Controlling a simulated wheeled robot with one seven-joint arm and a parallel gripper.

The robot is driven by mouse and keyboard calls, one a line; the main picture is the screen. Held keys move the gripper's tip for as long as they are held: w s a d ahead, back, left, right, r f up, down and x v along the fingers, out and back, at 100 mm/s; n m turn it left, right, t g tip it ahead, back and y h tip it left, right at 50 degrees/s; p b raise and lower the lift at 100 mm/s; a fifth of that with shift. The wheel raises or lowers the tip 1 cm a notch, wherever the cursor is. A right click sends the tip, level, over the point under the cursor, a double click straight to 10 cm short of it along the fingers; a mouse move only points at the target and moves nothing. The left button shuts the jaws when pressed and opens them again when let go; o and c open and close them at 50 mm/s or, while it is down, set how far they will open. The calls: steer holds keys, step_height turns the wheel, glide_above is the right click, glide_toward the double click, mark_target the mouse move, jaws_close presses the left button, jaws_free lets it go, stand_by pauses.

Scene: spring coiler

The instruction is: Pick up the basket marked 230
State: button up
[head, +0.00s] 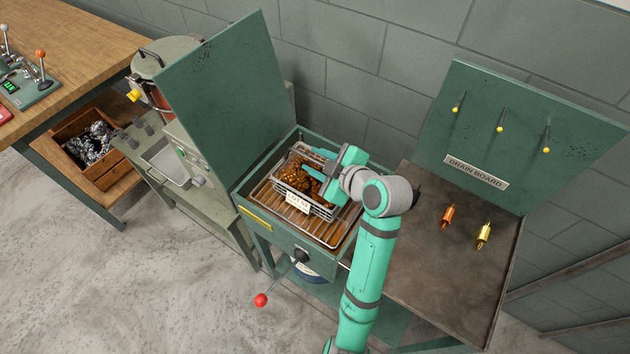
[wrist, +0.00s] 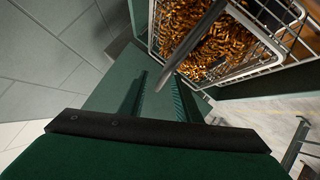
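A wire basket (head: 283,184) full of brown-gold springs sits on a rack in the green open-lidded tank. A white label (head: 298,203) hangs on its front; it seems to read LOT and a number that I cannot make out surely. My gripper (head: 312,163) is over the basket's right side, with its two fingers apart. In the wrist view, the basket (wrist: 222,72) is at the top right and a grey handle bar (wrist: 200,42) slants down toward the gap between my fingers (wrist: 158,98). I cannot tell whether the bar touches either finger.
The tank (head: 262,216) has a raised lid behind left and a red-knobbed lever (head: 261,299) in front. The drain board (head: 425,265) on the right holds an orange and a yellow object. A bench with a wooden crate (head: 100,176) stands at left.

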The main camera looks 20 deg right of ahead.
steer(key=shift+x, duration=2.3)
steer(key=shift+f, duration=0.1)
jaws_close()
